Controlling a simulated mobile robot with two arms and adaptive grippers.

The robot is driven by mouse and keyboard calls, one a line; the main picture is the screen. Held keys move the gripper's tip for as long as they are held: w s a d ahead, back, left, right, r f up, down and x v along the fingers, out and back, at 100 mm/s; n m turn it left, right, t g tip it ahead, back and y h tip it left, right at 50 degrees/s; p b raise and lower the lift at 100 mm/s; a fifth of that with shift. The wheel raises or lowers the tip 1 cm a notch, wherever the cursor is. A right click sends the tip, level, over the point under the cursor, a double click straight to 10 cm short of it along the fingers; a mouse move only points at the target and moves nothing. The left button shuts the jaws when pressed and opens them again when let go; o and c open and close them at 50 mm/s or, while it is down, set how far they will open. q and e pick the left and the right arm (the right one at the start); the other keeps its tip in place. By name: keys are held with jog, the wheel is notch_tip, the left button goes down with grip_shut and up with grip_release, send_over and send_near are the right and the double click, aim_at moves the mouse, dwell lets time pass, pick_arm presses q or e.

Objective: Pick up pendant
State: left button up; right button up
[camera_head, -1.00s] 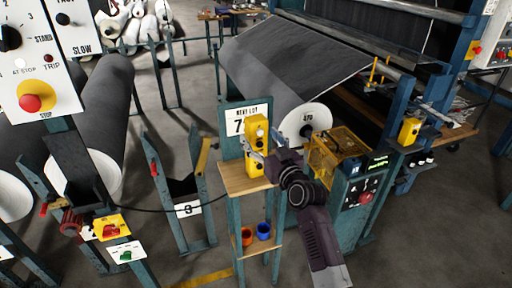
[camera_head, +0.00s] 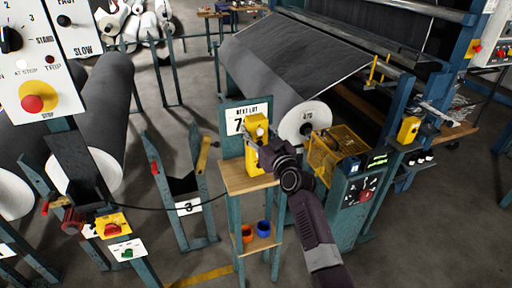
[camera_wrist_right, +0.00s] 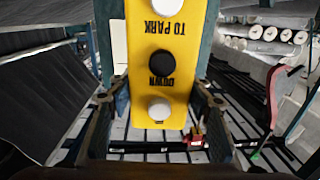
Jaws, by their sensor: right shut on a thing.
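The pendant (camera_head: 256,126) is a tall yellow control box, upright at the small wooden-topped stand (camera_head: 238,180) in the head view. In the right wrist view the pendant (camera_wrist_right: 174,75) fills the top middle, with black and white buttons and upside-down lettering "TO PARK" and "DOWN". My right gripper (camera_head: 262,152) reaches it from the lower right, and its fingers (camera_wrist_right: 160,98) lie on both sides of the box, shut on it. The gripper hides part of the box in the head view. I cannot tell whether its base touches the stand. My left gripper is not in view.
A "NEXT LOT" sign (camera_head: 238,113) stands behind the pendant. An orange cup (camera_head: 247,233) and a blue cup (camera_head: 263,229) sit on the stand's lower shelf. A yellow cage (camera_head: 336,150) and control cabinet (camera_head: 355,200) are close on the right.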

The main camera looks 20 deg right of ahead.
grip_shut()
jog(key=shift+r, duration=0.15)
